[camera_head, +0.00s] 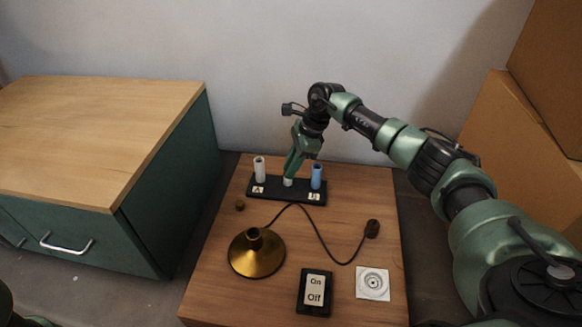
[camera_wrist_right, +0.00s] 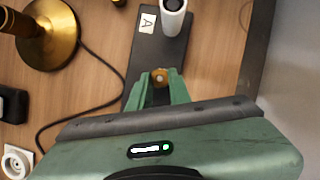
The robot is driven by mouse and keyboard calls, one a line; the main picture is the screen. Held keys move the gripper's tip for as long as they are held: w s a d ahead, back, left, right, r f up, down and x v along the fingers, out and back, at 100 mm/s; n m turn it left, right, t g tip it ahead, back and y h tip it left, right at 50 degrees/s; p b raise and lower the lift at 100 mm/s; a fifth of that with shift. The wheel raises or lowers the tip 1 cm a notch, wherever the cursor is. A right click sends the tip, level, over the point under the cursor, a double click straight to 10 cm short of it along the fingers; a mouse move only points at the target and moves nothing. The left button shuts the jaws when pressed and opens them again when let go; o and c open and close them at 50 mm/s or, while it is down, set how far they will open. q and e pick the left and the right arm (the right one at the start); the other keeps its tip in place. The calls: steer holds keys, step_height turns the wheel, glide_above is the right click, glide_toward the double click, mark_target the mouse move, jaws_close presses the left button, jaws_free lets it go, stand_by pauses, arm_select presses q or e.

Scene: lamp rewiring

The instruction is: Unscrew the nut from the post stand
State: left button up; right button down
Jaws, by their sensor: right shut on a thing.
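The post stand (camera_head: 312,200) is a black base at the back of the table, with a white post (camera_head: 259,168) beside label A and a blue post (camera_head: 317,176) beside label B. My right gripper (camera_head: 291,174) points down at the middle of the stand, between these posts. In the right wrist view its fingers are shut on a small brass-orange nut (camera_wrist_right: 160,73) with a pale centre. A short pale middle post (camera_head: 288,182) shows below the fingertips in the head view; the fingers hide part of it. My left gripper is not in view.
A brass lamp base (camera_head: 257,256) stands in front of the stand, with a dark cord running to a brown plug (camera_head: 372,228). A small brown round piece (camera_head: 240,205), an On/Off switch (camera_head: 314,292) and a white socket plate (camera_head: 372,283) are also on the table. A cabinet (camera_head: 100,140) stands left.

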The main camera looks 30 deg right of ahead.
steer(key=shift+a, duration=0.35)
steer(key=n+g, duration=0.1)
steer(key=n, duration=0.2)
steer(key=shift+w+r, duration=0.1)
steer(key=shift+w, duration=0.05)
steer(key=n+g, duration=0.2)
steer(key=n, duration=0.3)
steer(key=shift+w, duration=0.1)
steer(key=c, duration=1.2)
jaws_free()
steer(key=shift+c, duration=0.2)
steer(key=shift+d, duration=0.15)
